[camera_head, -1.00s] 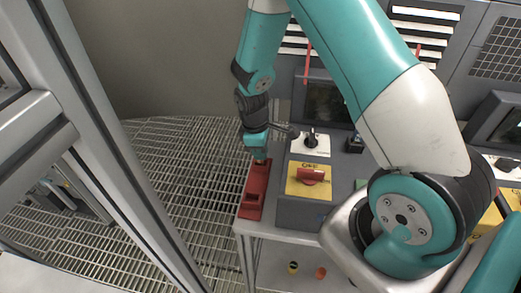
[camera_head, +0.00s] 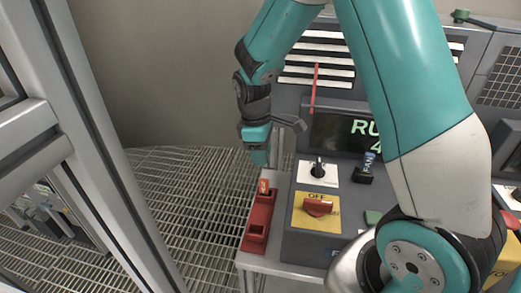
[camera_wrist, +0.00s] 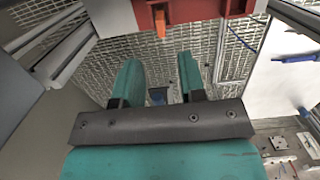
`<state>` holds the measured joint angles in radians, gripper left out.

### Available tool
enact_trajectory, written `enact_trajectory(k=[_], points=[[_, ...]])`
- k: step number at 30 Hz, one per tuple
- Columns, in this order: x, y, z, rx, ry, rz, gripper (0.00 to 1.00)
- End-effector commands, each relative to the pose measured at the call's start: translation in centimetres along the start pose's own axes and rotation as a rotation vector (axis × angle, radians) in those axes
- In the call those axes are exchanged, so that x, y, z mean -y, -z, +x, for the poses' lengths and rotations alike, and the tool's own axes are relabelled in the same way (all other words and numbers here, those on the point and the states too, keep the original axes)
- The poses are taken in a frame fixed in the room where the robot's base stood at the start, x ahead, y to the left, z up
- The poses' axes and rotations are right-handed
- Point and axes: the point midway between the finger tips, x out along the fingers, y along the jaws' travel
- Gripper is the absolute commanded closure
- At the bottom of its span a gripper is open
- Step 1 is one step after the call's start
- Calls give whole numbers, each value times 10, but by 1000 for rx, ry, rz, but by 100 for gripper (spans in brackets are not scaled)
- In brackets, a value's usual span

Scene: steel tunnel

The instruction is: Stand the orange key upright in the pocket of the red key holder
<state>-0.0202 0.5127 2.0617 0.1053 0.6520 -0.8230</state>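The orange key (camera_head: 264,187) stands in the far pocket of the red key holder (camera_head: 258,222), its top end showing above the rim. The holder lies along the left edge of the console table, and its near pocket looks empty. In the wrist view the orange key (camera_wrist: 160,22) pokes out of the red holder (camera_wrist: 196,9) at the top of the picture. My gripper (camera_head: 260,158) is just above and apart from the key in the head view. In the wrist view my gripper's (camera_wrist: 160,76) two teal fingers are spread, with no key between them.
Right of the holder are a yellow plate with a red rotary switch (camera_head: 318,207), a white plate with a black switch (camera_head: 318,170) and a blue-tagged black block (camera_head: 366,170). A partly hidden screen (camera_head: 345,132) shows green text. Left of the table is grated floor (camera_head: 195,200).

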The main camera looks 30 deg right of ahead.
Motion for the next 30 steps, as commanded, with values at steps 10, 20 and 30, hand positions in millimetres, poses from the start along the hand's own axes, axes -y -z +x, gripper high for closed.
enact_trajectory(k=[10,20,30], points=[[40,4,-55,-80,16,25,62],[217,-34,-129,-320,208,119,62],[267,-57,-137,-354,292,147,62]])
